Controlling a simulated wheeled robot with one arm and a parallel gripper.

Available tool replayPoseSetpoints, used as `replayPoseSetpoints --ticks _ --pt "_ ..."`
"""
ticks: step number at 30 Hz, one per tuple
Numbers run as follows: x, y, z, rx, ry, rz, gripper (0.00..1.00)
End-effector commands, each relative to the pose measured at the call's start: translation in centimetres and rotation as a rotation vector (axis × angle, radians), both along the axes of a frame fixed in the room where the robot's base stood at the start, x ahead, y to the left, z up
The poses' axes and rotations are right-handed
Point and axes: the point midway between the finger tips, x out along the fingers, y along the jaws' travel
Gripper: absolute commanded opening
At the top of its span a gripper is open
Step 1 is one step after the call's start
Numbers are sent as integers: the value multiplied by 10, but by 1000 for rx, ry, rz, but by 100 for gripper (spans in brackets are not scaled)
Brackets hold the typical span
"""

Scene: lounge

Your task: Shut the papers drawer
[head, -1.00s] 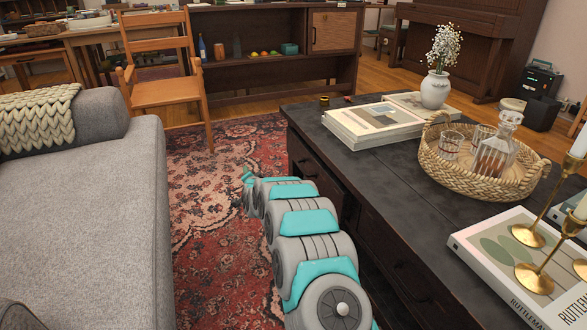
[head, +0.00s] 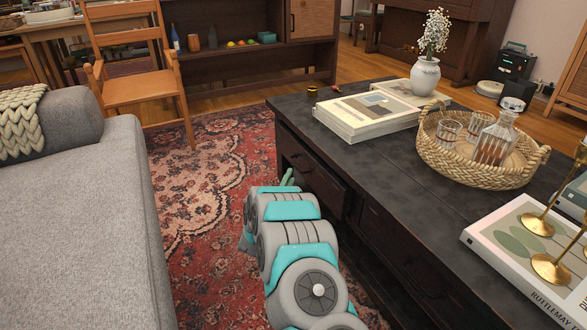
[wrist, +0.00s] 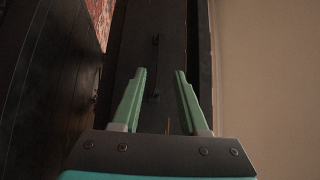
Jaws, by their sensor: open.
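The dark coffee table (head: 385,150) has drawers along its left side. The far drawer (head: 312,170) has a small dark handle and seems to stand slightly out from the table; no label or papers show. A nearer drawer (head: 400,250) looks flush. My gripper (head: 289,178) is low beside the far drawer's front, over the rug. In the wrist view, my gripper (wrist: 162,75) has its two green fingers apart with nothing between them. They point at a dark panel (wrist: 135,55) with a handle. I cannot tell whether they touch it.
On the table are books (head: 365,118), a white flower vase (head: 425,76), a woven tray (head: 440,160) with glassware, and brass candlesticks (head: 540,225). A grey sofa (head: 80,220) is on the left. A wooden chair (head: 135,85) stands beyond. Patterned rug (head: 200,200) fills the gap.

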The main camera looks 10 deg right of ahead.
Motion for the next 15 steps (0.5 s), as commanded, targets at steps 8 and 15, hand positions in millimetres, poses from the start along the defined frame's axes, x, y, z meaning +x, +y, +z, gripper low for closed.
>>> replayPoseSetpoints --ticks 8,15 --pt "36 -18 5 -2 -1 0 43" --pt "54 -27 8 -1 1 2 43"
